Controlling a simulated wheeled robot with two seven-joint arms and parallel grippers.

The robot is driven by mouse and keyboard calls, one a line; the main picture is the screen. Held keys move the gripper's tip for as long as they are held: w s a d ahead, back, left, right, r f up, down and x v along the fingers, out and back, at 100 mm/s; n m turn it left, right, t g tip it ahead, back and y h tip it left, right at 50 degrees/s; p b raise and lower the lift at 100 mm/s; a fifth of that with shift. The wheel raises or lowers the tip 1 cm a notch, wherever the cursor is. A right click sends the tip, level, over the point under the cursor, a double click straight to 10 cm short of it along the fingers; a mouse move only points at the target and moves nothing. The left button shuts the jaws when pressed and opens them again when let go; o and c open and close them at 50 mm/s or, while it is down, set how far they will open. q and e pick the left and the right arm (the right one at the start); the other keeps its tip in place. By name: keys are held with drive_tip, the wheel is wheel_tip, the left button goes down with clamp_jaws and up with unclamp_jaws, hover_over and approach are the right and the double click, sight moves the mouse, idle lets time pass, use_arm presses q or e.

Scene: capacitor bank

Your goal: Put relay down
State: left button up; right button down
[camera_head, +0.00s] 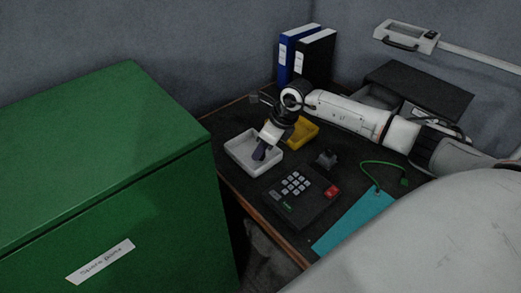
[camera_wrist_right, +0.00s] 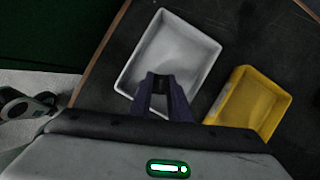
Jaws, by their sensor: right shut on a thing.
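My right gripper (camera_head: 260,153) points down over the white tray (camera_head: 236,146), beside the yellow tray (camera_head: 303,132). In the right wrist view its dark fingers (camera_wrist_right: 163,84) are shut on a small black piece, the relay (camera_wrist_right: 163,77). Only a little of the relay shows between the fingertips, which overlap the near part of the white tray (camera_wrist_right: 178,42). I cannot tell whether the relay touches the tray floor. The visible tray floor is empty. My left gripper is out of view.
The yellow tray also shows in the right wrist view (camera_wrist_right: 238,112). A dark keypad device (camera_head: 297,207), a small black part (camera_head: 327,158) and a teal sheet (camera_head: 350,222) lie on the table. Binders (camera_head: 295,55) stand behind. A green cabinet (camera_head: 100,150) stands at the left.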

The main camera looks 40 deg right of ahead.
drive_tip(key=shift+f, duration=0.4)
drive_tip(key=c, duration=1.7)
unclamp_jaws()
drive_tip(key=shift+o, duration=0.2)
drive_tip(key=v, duration=1.2)
drive_tip(key=shift+b, duration=0.35)
drive_tip(key=shift+r, duration=0.1)
